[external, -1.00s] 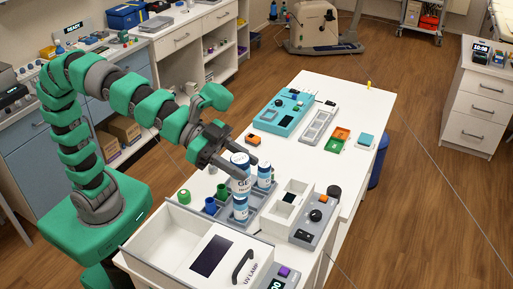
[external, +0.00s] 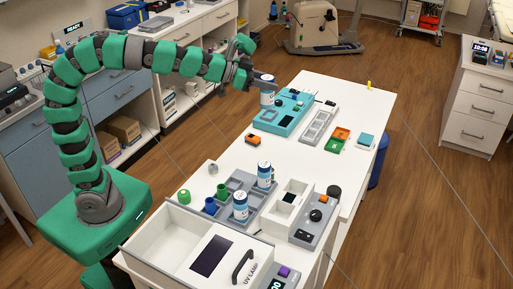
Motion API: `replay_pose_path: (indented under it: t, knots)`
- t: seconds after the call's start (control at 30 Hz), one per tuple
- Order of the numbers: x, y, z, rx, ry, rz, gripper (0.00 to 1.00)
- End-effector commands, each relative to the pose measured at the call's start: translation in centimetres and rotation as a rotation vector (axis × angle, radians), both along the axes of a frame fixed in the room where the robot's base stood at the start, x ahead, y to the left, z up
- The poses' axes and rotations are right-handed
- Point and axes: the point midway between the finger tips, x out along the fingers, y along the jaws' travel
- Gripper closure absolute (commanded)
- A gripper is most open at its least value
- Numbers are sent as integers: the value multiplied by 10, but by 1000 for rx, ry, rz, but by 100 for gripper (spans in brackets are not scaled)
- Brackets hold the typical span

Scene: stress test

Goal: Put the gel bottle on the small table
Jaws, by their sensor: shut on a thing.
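My gripper (external: 268,84) is shut on the gel bottle (external: 267,98), a white and blue bottle held upright beyond the far left part of the long white table (external: 225,160). In the picture the bottle overlaps the left end of the teal device; the gap between them cannot be judged. Two similar white and blue bottles stand in the grey tray (external: 225,190), one at the back (external: 264,174) and one at the front (external: 240,206). I cannot tell which surface is the small table.
The teal device (external: 283,117), an orange block (external: 253,139) and a grey strip (external: 318,124) lie on the white table. A white UV box (external: 172,225) stands at its front. A white drawer cabinet (external: 483,100) stands at the right. Wood floor is open between.

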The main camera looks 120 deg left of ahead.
Motion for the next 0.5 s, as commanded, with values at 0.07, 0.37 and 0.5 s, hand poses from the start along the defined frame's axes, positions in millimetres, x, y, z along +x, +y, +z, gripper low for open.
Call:
replay_pose_path:
  t: [0.07, 0.37, 0.5]
  knots:
    - [-22, 29, 0, 0, -1, 56, 88]
    - [-82, 92, 0, 1, 0, 190, 88]
    - [-104, 111, 0, 0, -1, 234, 88]
